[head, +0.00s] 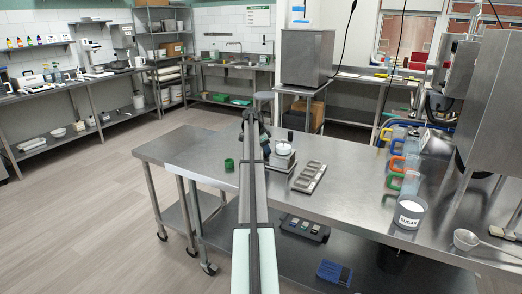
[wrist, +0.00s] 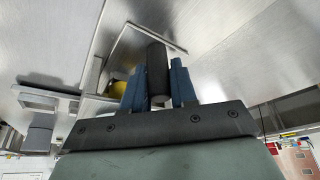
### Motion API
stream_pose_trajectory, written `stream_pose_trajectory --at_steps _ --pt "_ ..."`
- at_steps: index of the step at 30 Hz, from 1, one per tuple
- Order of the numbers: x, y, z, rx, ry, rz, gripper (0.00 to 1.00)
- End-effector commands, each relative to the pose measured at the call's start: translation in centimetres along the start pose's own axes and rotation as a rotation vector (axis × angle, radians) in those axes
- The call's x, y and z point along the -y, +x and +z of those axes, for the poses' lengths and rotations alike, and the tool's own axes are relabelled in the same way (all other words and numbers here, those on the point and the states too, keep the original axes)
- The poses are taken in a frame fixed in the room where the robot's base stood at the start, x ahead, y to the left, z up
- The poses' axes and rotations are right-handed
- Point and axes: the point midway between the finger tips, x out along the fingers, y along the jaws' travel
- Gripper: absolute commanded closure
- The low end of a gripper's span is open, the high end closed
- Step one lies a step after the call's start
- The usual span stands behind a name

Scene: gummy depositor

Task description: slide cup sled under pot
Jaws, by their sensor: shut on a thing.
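My gripper (wrist: 157,85) has its two blue fingers shut on a dark upright cylindrical handle (wrist: 157,65). The handle stands by a thin-edged metal plate (wrist: 128,48), which seems to be part of the sled; I cannot tell for sure. A yellow round thing (wrist: 119,88), perhaps the cup's content, shows just left of the fingers, partly hidden. In the head view my arm hides most of the gripper and the sled.
A green cup (head: 229,164) stands left of my arm. Coloured-handled jugs (head: 404,165) and a sugar tub (head: 409,212) stand at the right. The table's middle is clear.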

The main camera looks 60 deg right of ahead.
Motion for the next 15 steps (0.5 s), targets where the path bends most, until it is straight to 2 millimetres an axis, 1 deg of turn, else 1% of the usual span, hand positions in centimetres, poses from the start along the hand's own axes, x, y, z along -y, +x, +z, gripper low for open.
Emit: stream_pose_trajectory --at_steps 1,9,10,15 --pt "-0.63 0.16 -0.38 0.0 0.001 0.001 1.0" --pt "-0.71 0.24 -0.57 -0.001 0.0 0.004 1.0" --pt "-0.72 0.24 -0.58 -0.002 0.0 0.004 0.7" --pt "-0.68 0.23 -0.54 -0.001 0.0 0.003 0.54"
